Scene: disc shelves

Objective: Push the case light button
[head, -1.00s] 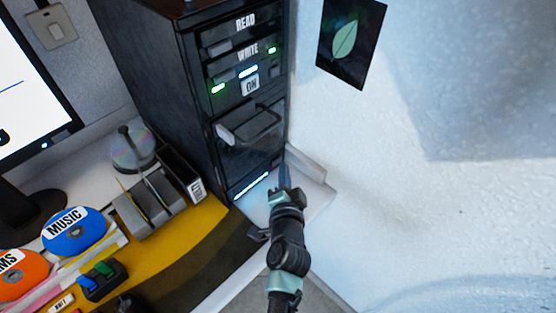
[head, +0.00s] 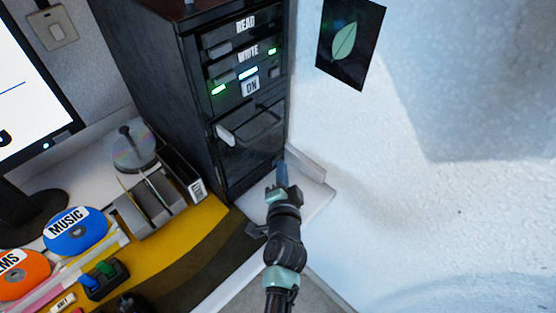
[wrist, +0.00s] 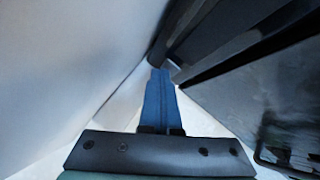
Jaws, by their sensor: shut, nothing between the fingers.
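The black case (head: 160,75) stands on the desk against the wall, with drives labelled READ and WRITE and an ON label on its front. The light strip along the bottom of its front is dark. My gripper (head: 281,168) is shut and empty, with its tips at the lower right front edge of the case, close to the white wall. In the wrist view its blue fingers (wrist: 158,95) are together and point into the narrow gap between the wall and the dark case front (wrist: 245,85). The case light button cannot be made out; the fingertips may cover it.
A disc spindle (head: 131,150), a grey disc rack (head: 150,205) and blue MUSIC disc (head: 77,231) lie left on the desk. A monitor (head: 25,90) is at far left. A leaf poster (head: 350,42) hangs on the right wall. The lower case panel has a protruding handle (head: 226,135).

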